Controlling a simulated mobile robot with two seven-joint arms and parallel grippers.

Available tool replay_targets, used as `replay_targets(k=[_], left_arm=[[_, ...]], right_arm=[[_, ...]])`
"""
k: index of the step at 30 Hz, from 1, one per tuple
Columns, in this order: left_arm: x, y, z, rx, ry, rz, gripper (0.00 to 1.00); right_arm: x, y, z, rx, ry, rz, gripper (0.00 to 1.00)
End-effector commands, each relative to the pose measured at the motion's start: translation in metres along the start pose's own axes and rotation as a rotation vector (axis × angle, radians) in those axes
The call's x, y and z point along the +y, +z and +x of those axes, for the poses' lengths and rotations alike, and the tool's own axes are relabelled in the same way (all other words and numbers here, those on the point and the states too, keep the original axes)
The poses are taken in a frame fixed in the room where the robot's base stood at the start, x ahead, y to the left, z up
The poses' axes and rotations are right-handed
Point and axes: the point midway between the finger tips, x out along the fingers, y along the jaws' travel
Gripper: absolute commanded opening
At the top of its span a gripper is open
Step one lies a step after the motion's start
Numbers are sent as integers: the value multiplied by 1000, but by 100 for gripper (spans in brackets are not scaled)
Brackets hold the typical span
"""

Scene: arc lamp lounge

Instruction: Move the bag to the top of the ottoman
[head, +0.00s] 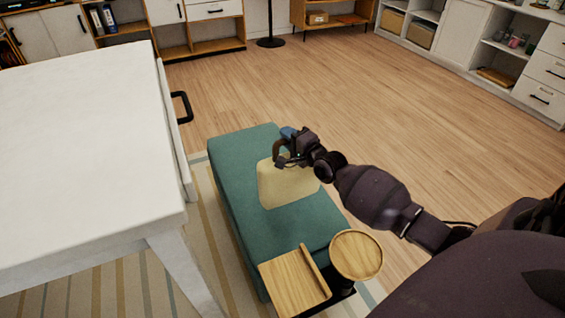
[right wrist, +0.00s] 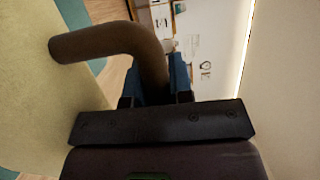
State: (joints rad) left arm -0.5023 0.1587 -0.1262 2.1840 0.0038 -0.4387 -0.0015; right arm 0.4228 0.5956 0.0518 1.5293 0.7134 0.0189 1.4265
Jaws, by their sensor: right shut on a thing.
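The bag (head: 283,188) is a pale yellow block shape with a brown curved handle. In the head view it is over the middle of the green ottoman (head: 240,155), upright; its base appears to meet the top, but I cannot tell if it bears its weight there. My right gripper (head: 288,148) is shut on the bag's handle, above the bag. In the right wrist view the brown handle (right wrist: 105,42) runs between the blue fingers, and the bag's pale side (right wrist: 40,110) fills the left. My left gripper is not in view.
A white table (head: 80,150) with a black-handled drawer stands left of the ottoman. A wooden tray (head: 294,280) and a round wooden disc (head: 356,254) are at the ottoman's near end. Shelves line the far walls. The wooden floor (head: 420,130) beyond is clear.

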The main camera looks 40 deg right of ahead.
Motion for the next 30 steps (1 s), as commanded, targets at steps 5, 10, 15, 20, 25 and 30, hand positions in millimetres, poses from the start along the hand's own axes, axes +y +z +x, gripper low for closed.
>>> replay_targets(k=[5, 10, 15, 20, 25, 30], left_arm=[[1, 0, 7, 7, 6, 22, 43], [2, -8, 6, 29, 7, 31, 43], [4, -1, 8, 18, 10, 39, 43], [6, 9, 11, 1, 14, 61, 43], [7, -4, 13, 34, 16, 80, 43], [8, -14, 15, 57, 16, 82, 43]], right_arm=[[30, 0, 0, -1, 4, 0, 0], [34, 0, 1, -1, -4, -1, 0], [51, 0, 0, -1, 1, -1, 0], [80, 0, -1, -1, 7, 0, 0], [93, 0, 0, -1, 1, -1, 0], [89, 0, 1, -1, -5, -1, 0]])
